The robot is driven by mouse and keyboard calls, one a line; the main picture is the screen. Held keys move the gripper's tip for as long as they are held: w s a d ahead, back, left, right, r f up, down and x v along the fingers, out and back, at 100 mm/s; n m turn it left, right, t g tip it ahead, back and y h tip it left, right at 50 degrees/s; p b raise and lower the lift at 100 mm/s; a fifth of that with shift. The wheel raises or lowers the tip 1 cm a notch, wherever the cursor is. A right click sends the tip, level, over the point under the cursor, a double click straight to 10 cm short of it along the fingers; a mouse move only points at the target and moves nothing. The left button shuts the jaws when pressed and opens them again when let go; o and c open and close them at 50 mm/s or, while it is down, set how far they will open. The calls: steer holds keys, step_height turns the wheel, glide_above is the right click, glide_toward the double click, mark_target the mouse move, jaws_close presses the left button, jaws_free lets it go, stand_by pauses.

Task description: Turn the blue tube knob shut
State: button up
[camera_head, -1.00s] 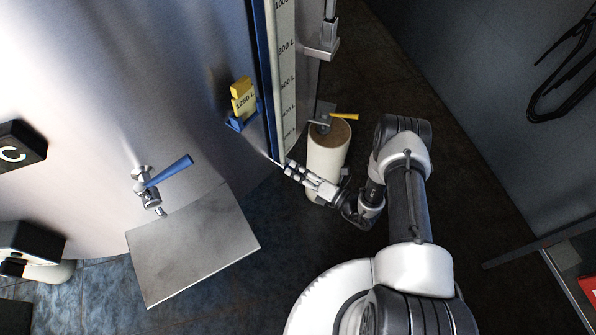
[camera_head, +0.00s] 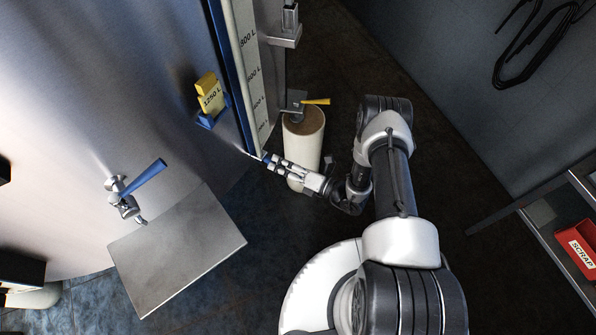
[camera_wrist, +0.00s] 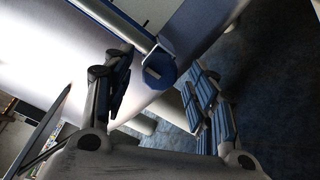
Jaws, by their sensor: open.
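The blue tube knob (camera_wrist: 160,70) shows in the wrist view as a faceted blue piece at the end of a pale tube. It appears between the two fingers of my gripper (camera_wrist: 160,98), which are spread apart with blue pads. No contact with the knob is visible. In the head view my gripper (camera_head: 265,160) is at the lower end of the level tube with its scale (camera_head: 248,70), beside the tank wall. The knob is too small there to tell apart from the fingertips.
The steel tank (camera_head: 120,80) fills the left. A tap with a blue lever (camera_head: 142,178) stands above a metal plate (camera_head: 180,250). A yellow block (camera_head: 209,92) sits on the tank. A cream cylinder (camera_head: 303,140) and a yellow lever (camera_head: 316,101) are close behind my gripper. A red scrap bin (camera_head: 580,250) is far right.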

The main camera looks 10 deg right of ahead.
steer(key=v, duration=1)
steer(key=shift+a, duration=0.1)
steer(key=s+a+r+n+g, duration=0.2)
steer(key=r+n+g, duration=0.4)
steer(key=r+n, duration=0.5)
steer(key=s+a+r+n+g, duration=0.1)
steer(key=a+r+n+g, duration=0.1)
steer(key=r+n+g, duration=0.8)
steer(key=s+d+r+n+t+h, duration=0.4)
steer(key=s+r+n+h, duration=0.3)
steer(key=r, duration=0.3)
steer(key=s+d+r+n+t+h, duration=0.4)
steer(key=s+r+n+t+h, duration=0.2)
steer(key=r+n, duration=0.4)
steer(key=shift+s+r+h, duration=0.45)
steer(key=shift+s+h, duration=0.05)
steer(key=shift+s, duration=0.6)
steer(key=shift+d, duration=0.1)
